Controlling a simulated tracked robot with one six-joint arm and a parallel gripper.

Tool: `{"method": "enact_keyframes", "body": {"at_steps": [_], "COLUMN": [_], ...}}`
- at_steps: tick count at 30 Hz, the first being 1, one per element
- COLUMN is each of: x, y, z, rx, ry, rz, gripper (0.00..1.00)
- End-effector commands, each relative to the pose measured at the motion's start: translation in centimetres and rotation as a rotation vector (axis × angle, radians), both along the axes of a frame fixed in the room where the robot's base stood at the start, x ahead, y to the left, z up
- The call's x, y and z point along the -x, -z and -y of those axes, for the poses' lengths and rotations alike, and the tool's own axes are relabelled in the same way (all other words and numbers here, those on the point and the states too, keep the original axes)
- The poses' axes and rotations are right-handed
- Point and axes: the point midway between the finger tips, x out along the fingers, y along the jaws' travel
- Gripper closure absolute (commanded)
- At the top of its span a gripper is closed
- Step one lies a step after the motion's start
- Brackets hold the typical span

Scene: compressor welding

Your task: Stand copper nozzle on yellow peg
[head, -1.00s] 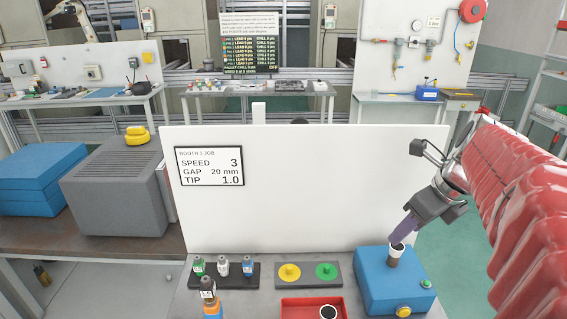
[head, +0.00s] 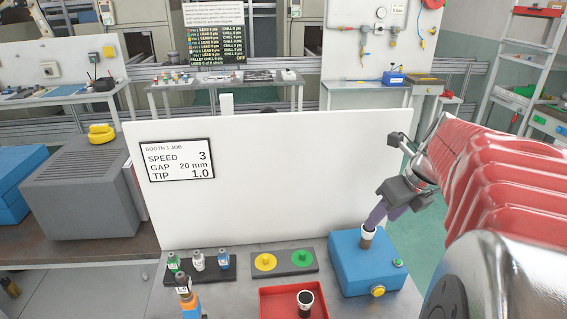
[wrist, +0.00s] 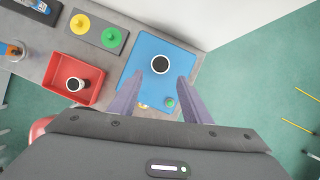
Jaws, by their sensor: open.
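A cup-like piece with a brown body, white rim and dark open top (head: 367,236) stands upright on the blue box (head: 352,272); it also shows in the wrist view (wrist: 160,64). A similar piece (head: 305,301) stands in the red tray. I cannot tell for sure which one is the copper nozzle. The yellow peg (head: 265,261) rises from a yellow disc on a dark plate, with nothing on it. My gripper (head: 373,220) is open above the blue box, close to the piece there. In the wrist view its fingers (wrist: 160,78) point towards that piece, one to each side.
The green peg (head: 303,257) is beside the yellow one. The red tray (head: 268,302) is in front. A rack with small capped bottles (head: 198,262) and an orange holder (head: 190,306) stand at left. A white panel (head: 260,190) closes off the table's back.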

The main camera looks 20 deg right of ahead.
Motion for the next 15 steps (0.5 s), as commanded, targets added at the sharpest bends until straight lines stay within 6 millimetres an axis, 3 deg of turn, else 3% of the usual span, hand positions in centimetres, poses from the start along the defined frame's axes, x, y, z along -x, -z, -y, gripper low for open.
{"method": "enact_keyframes", "body": {"at_steps": [15], "x": [-2.8], "y": [6.9], "z": [-0.1], "rx": [-0.002], "ry": [-0.002], "rz": [-0.002], "gripper": [0.56]}}
